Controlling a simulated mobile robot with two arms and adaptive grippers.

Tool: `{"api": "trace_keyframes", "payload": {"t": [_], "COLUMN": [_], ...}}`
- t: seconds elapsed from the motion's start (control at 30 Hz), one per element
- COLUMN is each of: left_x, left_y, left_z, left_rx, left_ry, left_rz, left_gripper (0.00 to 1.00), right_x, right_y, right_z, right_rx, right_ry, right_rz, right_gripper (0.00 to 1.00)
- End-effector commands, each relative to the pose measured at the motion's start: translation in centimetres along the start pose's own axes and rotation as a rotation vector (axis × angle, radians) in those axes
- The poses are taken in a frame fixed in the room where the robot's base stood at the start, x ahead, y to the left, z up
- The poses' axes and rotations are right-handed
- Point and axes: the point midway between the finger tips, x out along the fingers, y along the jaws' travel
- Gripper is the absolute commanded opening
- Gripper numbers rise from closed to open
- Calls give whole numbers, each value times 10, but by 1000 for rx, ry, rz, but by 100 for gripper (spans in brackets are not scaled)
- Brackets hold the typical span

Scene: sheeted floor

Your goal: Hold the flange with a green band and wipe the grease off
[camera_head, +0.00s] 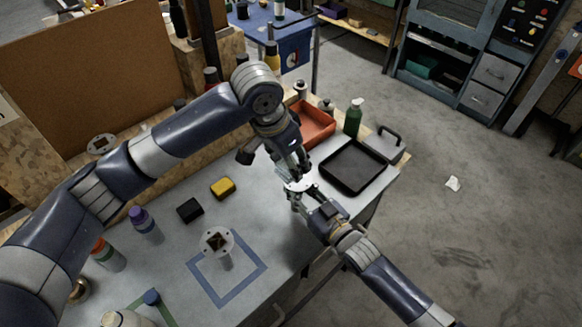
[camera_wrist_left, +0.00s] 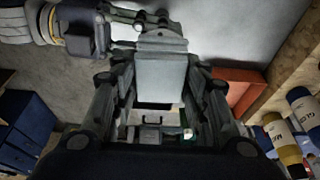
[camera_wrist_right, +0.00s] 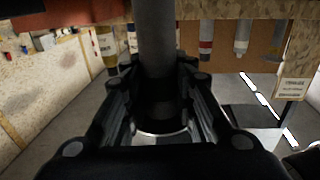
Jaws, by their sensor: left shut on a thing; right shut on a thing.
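A pale flange disc (camera_head: 298,185) is between my two grippers above the table. My right gripper (camera_head: 300,198) is shut on this flange, around its dark grey pipe (camera_wrist_right: 155,45), which stands between the fingers in the right wrist view. My left gripper (camera_head: 293,168) is just above the disc. It is shut on a flat pale grey piece (camera_wrist_left: 160,80), possibly a wiping cloth. I cannot tell whether this piece touches the disc. No green band or grease can be made out on the held flange.
A black tray (camera_head: 380,184), red bin (camera_head: 318,128) and green bottle (camera_head: 354,117) are at the table's right end. Yellow (camera_head: 222,188) and black (camera_head: 190,210) blocks lie mid-table. Bottles (camera_head: 145,222) stand at left, near a green outline (camera_head: 165,312). A cork board (camera_head: 80,70) stands behind.

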Motion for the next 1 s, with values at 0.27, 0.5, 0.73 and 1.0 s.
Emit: {"api": "trace_keyframes", "payload": {"t": [0.27, 0.5, 0.73, 1.0], "left_x": [-24, -29, -29, -29], "left_y": [0, 0, 0, 0], "left_z": [-8, -9, -9, -9], "left_rx": [1, 1, 1, 1], "left_ry": [1, 0, 1, 0], "left_rz": [0, 0, 0, 0], "left_gripper": [19, 19, 19, 19], "right_x": [0, 0, 0, 0], "right_y": [0, 0, 0, 0], "right_z": [0, 0, 0, -1], "right_rx": [1, 1, 1, 1], "right_ry": [0, 0, 0, 2], "right_rz": [0, 0, -1, -1], "right_gripper": [0, 0, 0, 48]}}
